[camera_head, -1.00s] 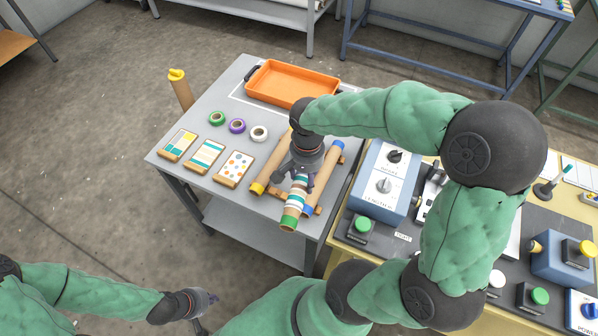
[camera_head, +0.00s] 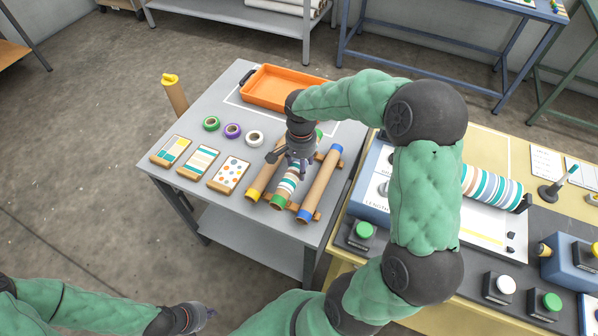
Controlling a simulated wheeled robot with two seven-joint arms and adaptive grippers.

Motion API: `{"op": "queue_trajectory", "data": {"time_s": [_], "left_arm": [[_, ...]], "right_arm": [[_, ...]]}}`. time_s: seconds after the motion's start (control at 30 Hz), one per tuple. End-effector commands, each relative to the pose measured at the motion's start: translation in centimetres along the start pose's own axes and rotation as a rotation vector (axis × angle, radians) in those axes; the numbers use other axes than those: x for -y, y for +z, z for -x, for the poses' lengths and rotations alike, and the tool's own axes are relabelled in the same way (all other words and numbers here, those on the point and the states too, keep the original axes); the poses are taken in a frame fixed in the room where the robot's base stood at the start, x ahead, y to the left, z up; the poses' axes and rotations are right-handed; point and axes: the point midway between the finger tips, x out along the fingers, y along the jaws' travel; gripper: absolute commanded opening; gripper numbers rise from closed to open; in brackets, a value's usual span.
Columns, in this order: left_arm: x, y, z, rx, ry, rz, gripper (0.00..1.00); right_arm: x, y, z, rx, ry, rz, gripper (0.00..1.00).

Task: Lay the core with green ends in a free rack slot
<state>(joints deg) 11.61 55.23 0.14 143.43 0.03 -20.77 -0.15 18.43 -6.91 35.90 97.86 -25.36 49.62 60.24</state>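The core with green ends (camera_head: 289,184) has white, teal and tan bands. It lies in the rack (camera_head: 316,215) between a yellow-ended core (camera_head: 263,182) and a blue-ended core (camera_head: 321,184). Its near green end shows clearly, and a little green shows behind my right gripper. My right gripper (camera_head: 289,162) is above the core's middle, with its fingers spread to either side; it looks open. Whether a finger touches the core I cannot tell. My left gripper (camera_head: 207,311) is low at the bottom left, away from the table; its finger opening is unclear.
An orange tray (camera_head: 247,98), tape rolls (camera_head: 232,131) and sample boards (camera_head: 201,161) share the grey table (camera_head: 292,238). A yellow-capped post (camera_head: 175,97) stands beyond its left edge. At right, the press bench (camera_head: 350,264) holds a striped roll (camera_head: 490,187) and buttons.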

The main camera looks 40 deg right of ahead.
Motion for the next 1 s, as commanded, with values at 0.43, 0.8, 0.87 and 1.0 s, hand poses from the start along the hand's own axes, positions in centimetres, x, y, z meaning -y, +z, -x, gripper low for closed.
{"op": "queue_trajectory", "data": {"time_s": [0.43, 0.8, 0.87, 1.0], "left_arm": [[0.4, -0.1, -1.2, 0.000, 0.000, 0.000, 0.00], [0.6, -0.1, -1.7, 0.000, 0.000, 0.000, 0.00], [0.6, -0.1, -1.7, 0.000, 0.000, 0.000, 0.00], [0.7, -0.1, -2.0, 0.000, 0.000, 0.000, 0.00]], "right_arm": [[1.3, -1.6, -3.5, 0.001, 0.000, 0.000, 0.24], [1.3, -1.6, -5.4, -0.001, -0.001, 0.001, 0.24], [1.3, -1.6, -5.4, -0.001, -0.001, 0.001, 0.24], [1.3, -1.5, -5.8, 0.000, -0.001, 0.001, 0.24]]}}
